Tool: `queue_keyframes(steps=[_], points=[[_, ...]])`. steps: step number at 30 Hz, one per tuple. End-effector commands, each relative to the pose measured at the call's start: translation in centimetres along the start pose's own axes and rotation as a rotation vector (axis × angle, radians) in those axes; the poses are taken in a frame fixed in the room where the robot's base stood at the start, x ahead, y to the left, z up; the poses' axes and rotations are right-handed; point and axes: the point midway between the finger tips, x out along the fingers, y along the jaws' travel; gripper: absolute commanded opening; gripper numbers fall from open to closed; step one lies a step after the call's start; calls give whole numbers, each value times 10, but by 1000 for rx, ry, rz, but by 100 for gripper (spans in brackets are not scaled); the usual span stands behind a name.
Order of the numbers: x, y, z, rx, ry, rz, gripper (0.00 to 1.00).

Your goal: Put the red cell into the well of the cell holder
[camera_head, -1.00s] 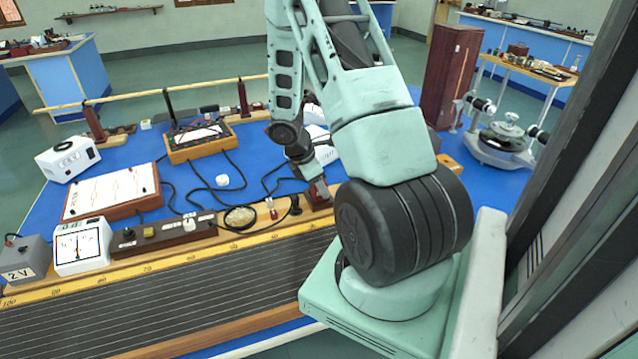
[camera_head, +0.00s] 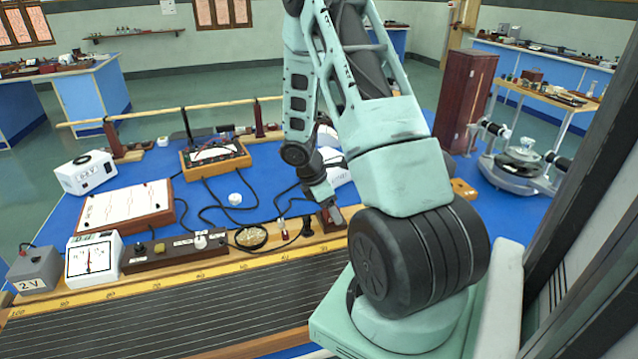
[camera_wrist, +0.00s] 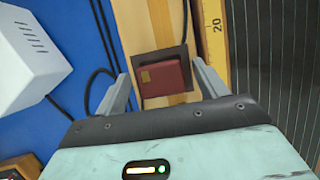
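The red cell (camera_wrist: 163,79), a dark red block with a small gold patch, shows in the wrist view between my fingers. A dark square frame, seemingly the cell holder (camera_wrist: 183,56), surrounds it on the wooden strip. The cell lies within the frame's outline, but I cannot tell how deep it sits. My gripper (camera_wrist: 160,72) is open, with a finger on each side of the cell and visible gaps. In the head view my gripper (camera_head: 333,210) is low over the wooden strip, and the cell is too small there to make out clearly.
A long wired board with a scale (camera_head: 200,300) runs along the bench front. A white box (camera_wrist: 25,55) and a black cable lie left of my gripper in the wrist view.

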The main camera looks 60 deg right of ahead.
Motion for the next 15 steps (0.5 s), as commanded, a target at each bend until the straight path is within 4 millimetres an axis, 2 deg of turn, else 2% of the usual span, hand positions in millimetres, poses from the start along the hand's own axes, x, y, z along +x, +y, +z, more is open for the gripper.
queue_keyframes(steps=[15], points=[[-117,1,0,1,1,6,71]])
